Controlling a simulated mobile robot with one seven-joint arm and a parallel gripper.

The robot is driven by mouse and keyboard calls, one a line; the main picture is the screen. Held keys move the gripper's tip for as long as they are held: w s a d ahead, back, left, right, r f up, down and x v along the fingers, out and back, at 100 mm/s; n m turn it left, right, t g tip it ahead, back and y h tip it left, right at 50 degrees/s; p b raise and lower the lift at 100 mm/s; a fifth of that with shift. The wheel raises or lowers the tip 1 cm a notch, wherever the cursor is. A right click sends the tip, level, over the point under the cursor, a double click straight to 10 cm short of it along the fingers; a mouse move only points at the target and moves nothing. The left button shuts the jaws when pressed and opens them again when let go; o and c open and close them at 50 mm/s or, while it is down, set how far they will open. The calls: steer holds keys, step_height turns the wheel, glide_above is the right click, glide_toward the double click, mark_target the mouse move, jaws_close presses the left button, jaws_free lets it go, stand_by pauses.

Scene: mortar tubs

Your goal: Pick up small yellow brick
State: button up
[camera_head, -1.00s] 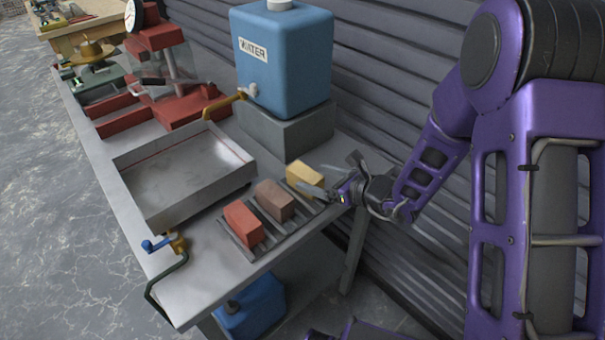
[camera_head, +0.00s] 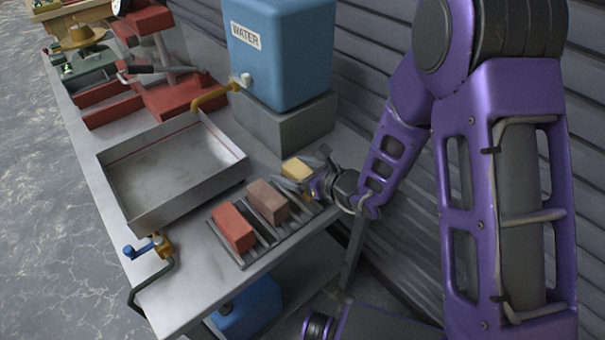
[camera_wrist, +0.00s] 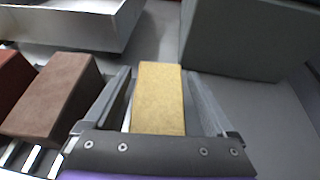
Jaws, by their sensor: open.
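The small yellow brick (camera_head: 296,169) lies at the right end of a slatted metal rack on the workbench. In the wrist view the yellow brick (camera_wrist: 159,98) lies between the two fingers of my gripper (camera_wrist: 162,95). The fingers are apart, with a narrow gap on each side of the brick. In the head view my gripper (camera_head: 302,180) is low at the brick and hides part of it. I cannot tell how far down the brick the fingers reach.
A brown brick (camera_head: 268,200) and a red brick (camera_head: 233,227) stand on the rack (camera_head: 263,245) to the left. A metal tray (camera_head: 120,196) lies beyond them. A grey block (camera_head: 290,135) under the blue water tank (camera_head: 281,50) stands close behind. The corrugated wall is at right.

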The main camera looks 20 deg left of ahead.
jaws_close()
stand_by(0.4)
steer(key=shift+r, duration=0.15)
